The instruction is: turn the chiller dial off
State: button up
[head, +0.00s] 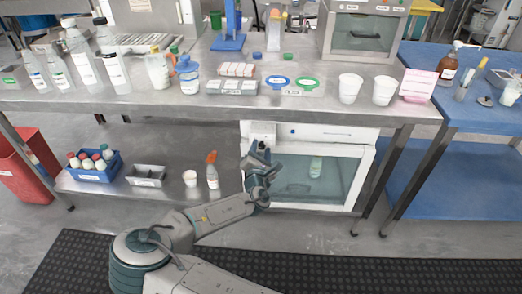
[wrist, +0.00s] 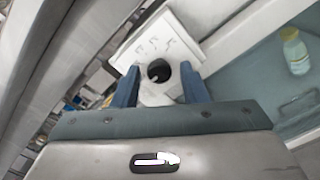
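The chiller (head: 335,134) is a white cabinet with a glass front under the steel table, and a bottle (head: 316,167) shows inside. Its white dial panel (wrist: 140,45), with small printed marks, fills the upper middle of the wrist view. The round black dial (wrist: 159,71) sits on that panel. My gripper (wrist: 160,69) has its two blue-grey fingers spread, one on each side of the dial, with gaps visible between. I cannot tell how far the fingertips are from the panel. In the head view my gripper (head: 260,152) is at the chiller's upper left corner and hides the dial's surroundings.
The steel table (head: 270,112) above carries bottles, racks and two white cups (head: 349,88). On the lower shelf left of my gripper stand a spray bottle (head: 212,172), a small cup (head: 190,178) and a blue crate (head: 92,174). The floor mat (head: 330,275) in front is clear.

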jog(key=shift+s, duration=0.1)
jog(key=s+p, duration=0.1)
jog(key=s, duration=1.2)
jog(key=shift+s+a, duration=0.25)
jog(key=shift+s, duration=0.1)
jog(key=shift+d, duration=0.1)
